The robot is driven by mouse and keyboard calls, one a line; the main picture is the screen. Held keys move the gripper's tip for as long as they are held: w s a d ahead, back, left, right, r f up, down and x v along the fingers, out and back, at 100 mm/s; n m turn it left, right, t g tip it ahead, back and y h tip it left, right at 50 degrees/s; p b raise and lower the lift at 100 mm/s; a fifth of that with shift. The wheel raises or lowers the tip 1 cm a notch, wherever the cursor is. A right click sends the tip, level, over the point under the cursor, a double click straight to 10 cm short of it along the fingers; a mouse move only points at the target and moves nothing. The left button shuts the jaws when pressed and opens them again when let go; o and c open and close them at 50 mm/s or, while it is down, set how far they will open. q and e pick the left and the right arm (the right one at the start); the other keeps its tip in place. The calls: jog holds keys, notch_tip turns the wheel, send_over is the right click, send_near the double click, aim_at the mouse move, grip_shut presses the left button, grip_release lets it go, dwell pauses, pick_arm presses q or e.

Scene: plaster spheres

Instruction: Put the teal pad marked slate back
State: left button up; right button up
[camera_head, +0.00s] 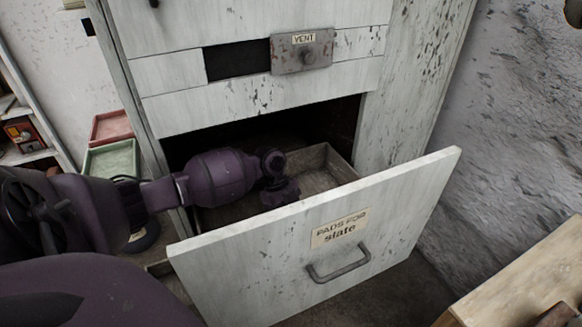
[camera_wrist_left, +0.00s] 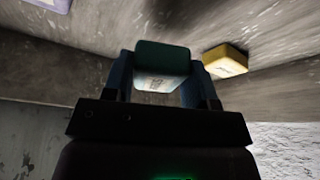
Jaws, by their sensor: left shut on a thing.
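A teal pad (camera_wrist_left: 162,57) is held between the fingers of my left gripper (camera_wrist_left: 159,80) in the left wrist view. Small marking shows on its lighter face, too small to read. The fingers and the pad are hidden there. Whether the pad touches the drawer floor, I cannot tell. My right gripper is not in view.
A yellow pad (camera_wrist_left: 226,62) lies right of the held pad, and a purple pad (camera_wrist_left: 52,4) shows at the upper left. Red (camera_head: 109,126) and green (camera_head: 112,158) trays stand at left, a wooden surface (camera_head: 530,275) at right.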

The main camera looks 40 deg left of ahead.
pick_arm(q)
notch_tip(320, 180, down, 5)
jog(key=shift+f+b, duration=0.1)
jog(key=shift+b, duration=0.6)
jog(key=shift+f, duration=0.15)
jog(key=o, duration=1)
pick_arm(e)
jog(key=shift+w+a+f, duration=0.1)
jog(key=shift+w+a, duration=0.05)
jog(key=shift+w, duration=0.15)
